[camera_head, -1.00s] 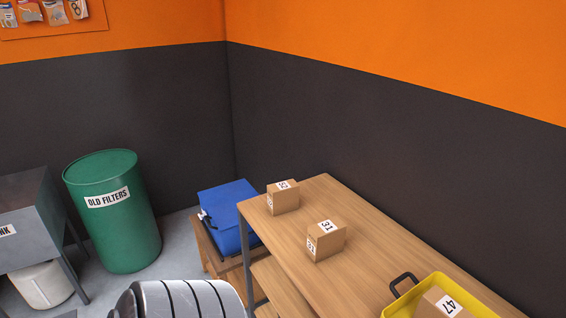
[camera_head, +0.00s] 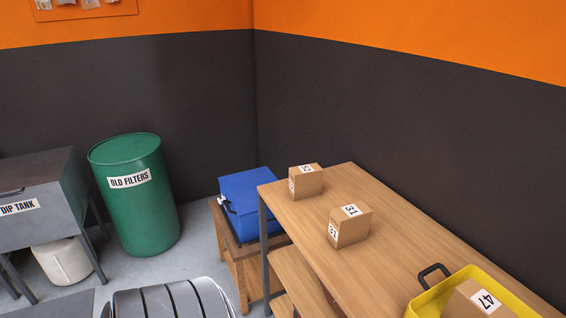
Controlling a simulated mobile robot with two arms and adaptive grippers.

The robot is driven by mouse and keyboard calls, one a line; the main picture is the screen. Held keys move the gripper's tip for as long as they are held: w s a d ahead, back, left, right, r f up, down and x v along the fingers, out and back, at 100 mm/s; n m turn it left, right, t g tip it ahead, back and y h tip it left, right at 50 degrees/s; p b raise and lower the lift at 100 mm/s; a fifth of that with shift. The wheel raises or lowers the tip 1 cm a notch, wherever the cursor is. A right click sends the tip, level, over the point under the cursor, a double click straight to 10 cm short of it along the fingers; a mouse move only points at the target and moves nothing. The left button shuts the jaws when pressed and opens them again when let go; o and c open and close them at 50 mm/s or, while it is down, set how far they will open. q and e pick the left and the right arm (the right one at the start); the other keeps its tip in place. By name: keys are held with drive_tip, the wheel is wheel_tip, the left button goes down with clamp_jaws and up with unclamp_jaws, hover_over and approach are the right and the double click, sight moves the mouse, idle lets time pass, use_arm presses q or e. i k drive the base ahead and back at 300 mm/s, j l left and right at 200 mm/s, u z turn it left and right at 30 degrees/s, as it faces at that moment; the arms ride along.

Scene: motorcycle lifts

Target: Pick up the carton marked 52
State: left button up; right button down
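A small brown carton (camera_head: 308,184) stands near the far left end of the wooden table. Its white labels are seen at a slant and look like 52, though the digits are hard to read. A second carton marked 31 (camera_head: 349,229) stands nearer on the same table. A third carton marked 47 (camera_head: 470,304) sits in a yellow tray (camera_head: 424,305) at the lower right. Neither of my grippers is in view. A rounded grey banded part shows at the bottom edge, and I cannot tell what it belongs to.
The wooden table (camera_head: 400,218) runs along the dark wall. A blue case (camera_head: 247,190) rests on a low wooden stand (camera_head: 236,270) at its far end. A green drum (camera_head: 138,205) and a grey dip tank (camera_head: 40,200) stand left. Bare floor (camera_head: 195,240) shows between.

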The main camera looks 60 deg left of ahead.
sight(305, 182)
drive_tip(key=i+l+u, duration=0.15)
drive_tip(key=u, duration=1.65)
